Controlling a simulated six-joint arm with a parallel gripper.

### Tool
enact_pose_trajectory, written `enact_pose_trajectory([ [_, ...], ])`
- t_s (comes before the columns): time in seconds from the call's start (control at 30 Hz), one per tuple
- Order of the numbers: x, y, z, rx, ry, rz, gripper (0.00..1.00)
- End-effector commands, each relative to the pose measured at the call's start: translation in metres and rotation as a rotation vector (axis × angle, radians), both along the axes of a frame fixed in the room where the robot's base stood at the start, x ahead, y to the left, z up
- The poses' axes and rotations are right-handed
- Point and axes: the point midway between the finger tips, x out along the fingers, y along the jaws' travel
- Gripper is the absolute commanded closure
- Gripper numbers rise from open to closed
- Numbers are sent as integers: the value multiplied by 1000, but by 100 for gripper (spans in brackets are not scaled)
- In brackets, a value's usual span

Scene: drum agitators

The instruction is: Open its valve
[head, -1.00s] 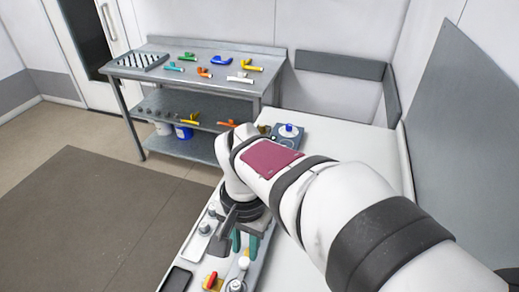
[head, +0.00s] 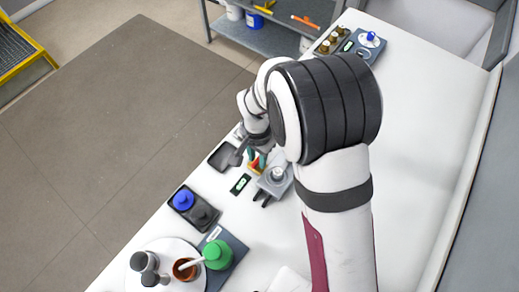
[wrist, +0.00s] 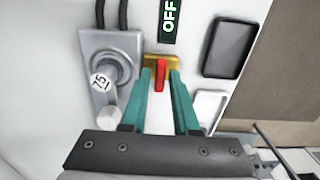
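The valve has a red handle (wrist: 160,75) on a brass-yellow body (wrist: 151,62), set on the white bench top. The handle points toward my gripper, roughly in line with its fingers. My gripper (wrist: 159,76) has two teal fingers, open, with one on each side of the red handle. Narrow gaps seem to show between handle and fingers; I cannot tell whether they touch. In the head view my gripper (head: 258,160) is low at the valve and partly covers it. A small dark display (wrist: 170,18) beside the valve reads "OFF".
A grey unit (wrist: 101,50) with a knob marked 75 stands close left of the valve in the wrist view. A black tray (wrist: 230,48) and a white tray (wrist: 210,106) lie at right.

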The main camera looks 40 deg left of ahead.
Motion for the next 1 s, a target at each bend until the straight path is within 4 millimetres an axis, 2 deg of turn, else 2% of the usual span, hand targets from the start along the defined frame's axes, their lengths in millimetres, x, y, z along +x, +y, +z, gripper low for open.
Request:
enact_pose_trajectory([
  [0.23, 0, 0, -1, 0, 0, 0, 73],
  [0.4, 0, 0, 0, 0, 0, 0, 100],
  [0.77, 0, 0, 0, -1, 0, 8, 100],
  [1.0, 0, 0, 0, -1, 1, 97, 100],
])
